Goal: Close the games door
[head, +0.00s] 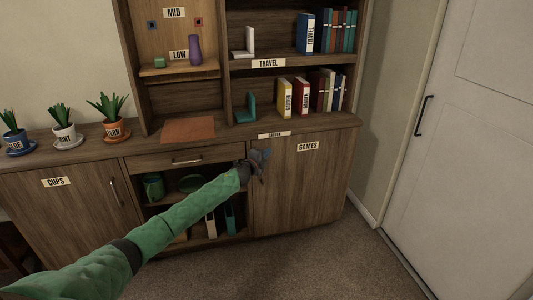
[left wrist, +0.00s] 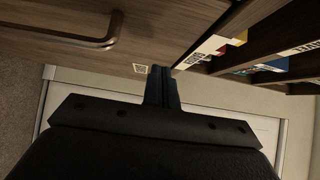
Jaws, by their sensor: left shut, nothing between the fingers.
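The games door (head: 303,185) is the wooden door with the GAMES label (head: 308,146) at the lower right of the cabinet. In the head view it looks flush, or nearly flush, with the cabinet front; I cannot tell if a small gap is left. My left gripper (head: 264,158) is at the door's upper left edge, shut and empty; contact cannot be told. It also shows in the left wrist view (left wrist: 162,85), in front of wooden fronts with a bar handle (left wrist: 100,40). The door's own handle is not visible in the head view. My right gripper is out of view.
The cups door (head: 75,205) is further left. Potted plants and shelved books stand above. Carpet (head: 300,255) lies clear in front; a white room door (head: 465,150) is at the right.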

